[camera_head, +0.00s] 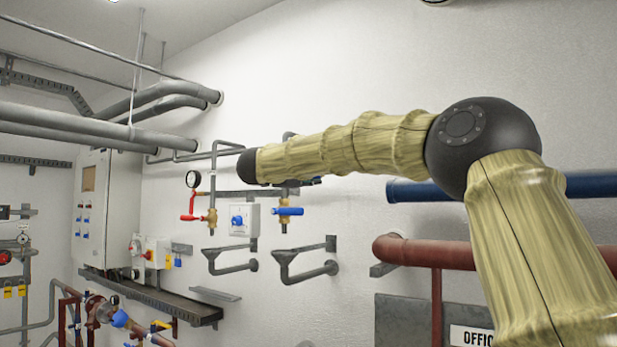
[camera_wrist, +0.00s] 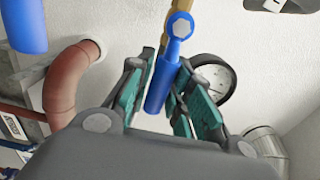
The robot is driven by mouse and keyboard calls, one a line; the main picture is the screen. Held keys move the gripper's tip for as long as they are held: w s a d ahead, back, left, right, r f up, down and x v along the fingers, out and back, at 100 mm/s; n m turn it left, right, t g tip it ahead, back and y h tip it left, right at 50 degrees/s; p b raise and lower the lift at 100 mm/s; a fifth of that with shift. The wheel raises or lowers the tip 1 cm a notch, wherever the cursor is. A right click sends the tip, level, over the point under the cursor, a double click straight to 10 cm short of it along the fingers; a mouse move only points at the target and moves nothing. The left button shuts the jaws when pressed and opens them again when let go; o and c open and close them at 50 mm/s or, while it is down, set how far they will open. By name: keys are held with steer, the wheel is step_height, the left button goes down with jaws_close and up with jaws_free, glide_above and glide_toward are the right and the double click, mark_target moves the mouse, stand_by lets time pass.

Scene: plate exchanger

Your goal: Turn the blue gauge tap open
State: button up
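The blue gauge tap handle (camera_head: 288,211) lies roughly level across its upright brass valve body (camera_head: 283,219) on the back wall in the head view. In the wrist view the blue handle (camera_wrist: 158,88) extends between the teal pads of my gripper (camera_wrist: 166,72). The fingers are apart on either side of it, with a visible gap at the left; I cannot tell whether the right pad touches it. A round gauge (camera_wrist: 222,80) is behind the right finger. In the head view my forearm hides this gauge and most of my gripper.
A red tap (camera_head: 193,217) with its own gauge (camera_head: 193,179) is to the left. A white switch box (camera_head: 244,219) sits between the taps. Grey drain funnels (camera_head: 284,258) are below. A blue pipe (camera_head: 420,191) and a red-brown pipe (camera_head: 425,252) run along the wall at right.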

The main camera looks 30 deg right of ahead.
steer(key=shift+o, duration=1.4)
steer(key=v, duration=1.2)
